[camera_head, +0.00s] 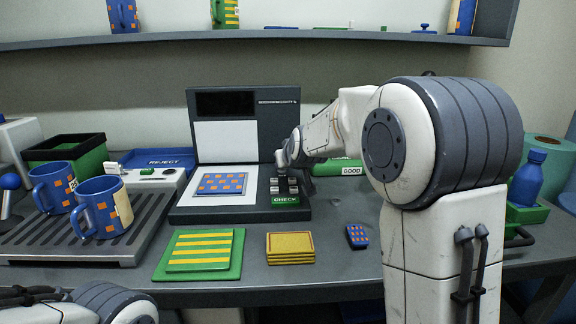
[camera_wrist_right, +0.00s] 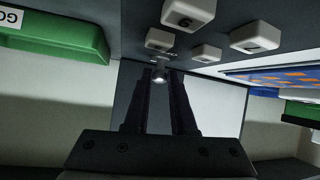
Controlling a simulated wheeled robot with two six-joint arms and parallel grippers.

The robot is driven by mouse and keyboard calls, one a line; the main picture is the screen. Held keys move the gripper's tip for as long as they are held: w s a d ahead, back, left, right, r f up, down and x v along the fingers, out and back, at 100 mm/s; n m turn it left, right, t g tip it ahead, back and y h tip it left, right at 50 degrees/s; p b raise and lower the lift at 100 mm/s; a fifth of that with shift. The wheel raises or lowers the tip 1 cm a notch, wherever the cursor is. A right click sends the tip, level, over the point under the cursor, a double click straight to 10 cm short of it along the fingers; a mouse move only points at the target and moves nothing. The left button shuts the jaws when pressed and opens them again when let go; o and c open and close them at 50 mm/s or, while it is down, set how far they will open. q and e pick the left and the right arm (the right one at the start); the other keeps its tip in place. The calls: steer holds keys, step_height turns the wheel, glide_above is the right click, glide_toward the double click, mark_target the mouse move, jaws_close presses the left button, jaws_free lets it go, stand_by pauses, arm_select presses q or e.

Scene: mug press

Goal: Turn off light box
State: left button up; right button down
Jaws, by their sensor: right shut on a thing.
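The light box (camera_head: 245,120) is a dark unit with a black display, a white upright panel and a white lower panel (camera_head: 195,200). A blue square with orange spots (camera_head: 221,183) lies on the lower panel. Its light keys and a green CHECK label (camera_head: 285,200) are at the right of its base. My right gripper (camera_wrist_right: 161,78) is shut on a small metal switch lever (camera_wrist_right: 160,75) beside the keys (camera_wrist_right: 188,12). In the head view my right arm reaches over to this part of the box, and its fingertips are hard to make out. My left gripper is out of view.
Two blue mugs (camera_head: 100,208) stand on a ribbed tray (camera_head: 150,215) at left. A blue REJECT tray (camera_head: 160,160) is behind. Green-yellow sheets (camera_head: 200,250), a yellow stack (camera_head: 290,248) and a small blue piece (camera_head: 356,236) lie in front. A blue bottle (camera_head: 527,180) stands at right.

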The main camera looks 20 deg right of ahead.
steer(key=c, duration=0.7)
jaws_free()
steer(key=shift+r, duration=0.25)
steer(key=shift+c, duration=0.2)
steer(key=shift+f, duration=0.1)
steer(key=shift+s, duration=0.1)
steer(key=p+v, duration=0.1)
steer(key=v, duration=0.9)
steer(key=shift+s, duration=0.15)
